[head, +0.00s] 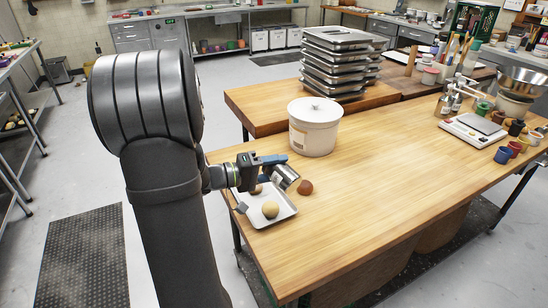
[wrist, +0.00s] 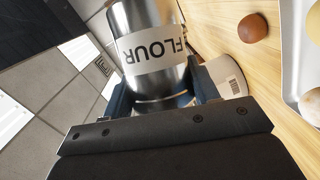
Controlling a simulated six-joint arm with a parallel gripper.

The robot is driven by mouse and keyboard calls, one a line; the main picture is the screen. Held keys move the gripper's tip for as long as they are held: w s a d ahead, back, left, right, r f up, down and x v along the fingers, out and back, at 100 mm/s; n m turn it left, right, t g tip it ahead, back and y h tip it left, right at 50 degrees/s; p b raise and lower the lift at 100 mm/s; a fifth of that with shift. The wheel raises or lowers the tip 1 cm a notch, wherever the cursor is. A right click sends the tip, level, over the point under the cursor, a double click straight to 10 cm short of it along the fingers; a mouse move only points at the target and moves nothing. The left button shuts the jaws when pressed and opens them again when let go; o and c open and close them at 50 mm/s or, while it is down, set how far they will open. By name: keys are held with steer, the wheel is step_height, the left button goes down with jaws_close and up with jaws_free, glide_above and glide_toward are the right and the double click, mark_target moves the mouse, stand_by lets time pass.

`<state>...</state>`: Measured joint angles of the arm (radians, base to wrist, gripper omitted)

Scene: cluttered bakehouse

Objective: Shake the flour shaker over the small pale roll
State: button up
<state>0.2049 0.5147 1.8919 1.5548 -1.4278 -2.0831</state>
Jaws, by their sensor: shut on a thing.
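My gripper (head: 274,162) is shut on the flour shaker (head: 285,176), a shiny metal cylinder. In the wrist view the shaker (wrist: 150,45) shows a white FLOUR label between my blue fingers (wrist: 163,92). The shaker is held tilted above the far right edge of a pale tray (head: 283,217). A pale round roll (head: 270,210) lies on the tray, nearer the front than the shaker. Another roll (head: 256,189) on the tray is partly hidden beneath my gripper. In the wrist view the tray (wrist: 291,50) is at the right edge, with two cut-off rolls.
A brown roll (head: 305,187) lies on the table beside the tray. A white lidded tub (head: 314,130) stands behind it, and stacked metal trays (head: 337,65) stand farther back. A scale (head: 474,132) and small pots are at the right. The table's middle (head: 390,170) is clear.

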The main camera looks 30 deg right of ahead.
steer(key=shift+f+n+t+h, duration=0.15)
steer(key=shift+f+n+h, duration=0.4)
steer(key=shift+f+n, duration=0.8)
steer(key=shift+f+n+t+h, duration=0.1)
steer(key=shift+f+n+h, duration=0.7)
steer(key=shift+n, duration=0.9)
steer(key=shift+f+n+t+h, duration=0.15)
steer(key=shift+f+n+h, duration=0.2)
steer(key=shift+f+n, duration=1.1)
steer(key=shift+r, duration=0.15)
steer(key=shift+w+r+m, duration=0.1)
steer(key=shift+r+m, duration=0.5)
steer(key=shift+m, duration=0.1)
step_height(320, 180, up, 5)
steer(key=m+y, duration=0.1)
steer(key=m, duration=0.2)
steer(key=m+y, duration=0.2)
steer(key=m, duration=0.1)
steer(key=shift+f+m+g, duration=0.2)
steer(key=shift+m+g, duration=0.1)
steer(key=shift+g, duration=0.1)
steer(key=shift+r+m+y, duration=0.5)
steer(key=shift+r+m, duration=0.15)
steer(key=shift+m, duration=0.25)
